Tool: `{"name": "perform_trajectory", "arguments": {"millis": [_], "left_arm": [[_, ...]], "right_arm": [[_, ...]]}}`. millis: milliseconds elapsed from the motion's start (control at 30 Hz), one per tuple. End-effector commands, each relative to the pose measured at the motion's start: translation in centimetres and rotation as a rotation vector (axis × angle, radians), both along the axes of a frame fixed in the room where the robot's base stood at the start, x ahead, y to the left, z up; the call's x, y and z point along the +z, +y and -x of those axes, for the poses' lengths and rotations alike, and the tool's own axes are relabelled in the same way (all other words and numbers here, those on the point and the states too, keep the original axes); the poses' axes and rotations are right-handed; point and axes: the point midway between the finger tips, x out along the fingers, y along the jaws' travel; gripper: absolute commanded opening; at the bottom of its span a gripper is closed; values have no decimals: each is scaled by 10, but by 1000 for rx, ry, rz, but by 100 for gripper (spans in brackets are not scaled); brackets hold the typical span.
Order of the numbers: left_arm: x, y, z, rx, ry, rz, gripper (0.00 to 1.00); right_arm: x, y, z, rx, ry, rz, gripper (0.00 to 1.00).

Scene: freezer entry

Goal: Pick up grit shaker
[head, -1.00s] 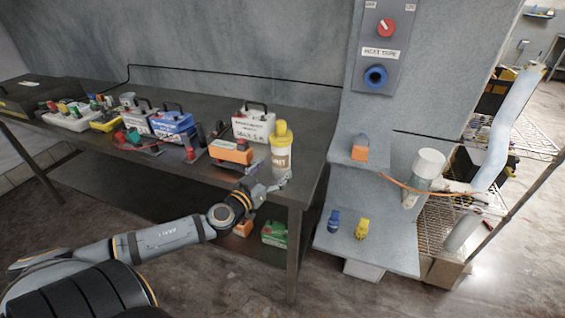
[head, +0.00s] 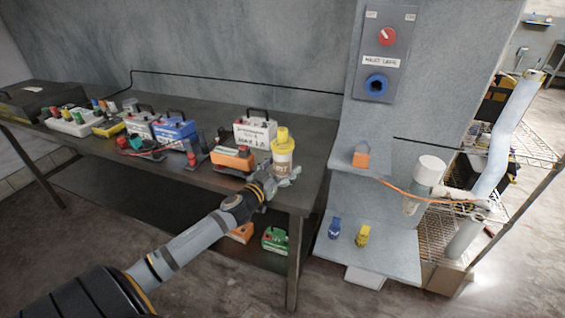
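The grit shaker (head: 283,154), a pale bottle with a yellow lid and a printed label, stands upright at the right front corner of the dark workbench (head: 318,165). My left gripper (head: 282,178) is at the bench's front edge, low against the near side of the shaker. Its fingers look spread, one toward each side of the shaker's base, and they hide the lowest part of it. Whether they touch it cannot be told. The shaker still stands on the bench. My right gripper is not in view.
An orange-topped device (head: 232,158) stands close left of the shaker, with a white handled box (head: 254,132) behind. More boxes line the bench leftward. A grey stand (head: 365,190) with shelves is to the right. A green case (head: 275,240) sits below the bench.

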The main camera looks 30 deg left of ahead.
Motion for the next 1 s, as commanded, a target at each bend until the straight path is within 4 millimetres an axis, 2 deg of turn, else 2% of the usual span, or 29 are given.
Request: {"name": "perform_trajectory", "arguments": {"millis": [33, 67, 600, 867, 1000], "left_arm": [[0, 0, 0, 0, 0, 0, 75], [0, 0, 0, 0, 0, 0, 71], [0, 0, 0, 0, 0, -1, 0], [6, 0, 0, -2, -3, -2, 0], [32, -1, 0, -4, -4, -5, 0]], "right_arm": [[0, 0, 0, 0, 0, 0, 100], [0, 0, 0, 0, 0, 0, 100], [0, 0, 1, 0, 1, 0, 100], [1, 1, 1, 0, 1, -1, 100], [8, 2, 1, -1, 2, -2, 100]]}}
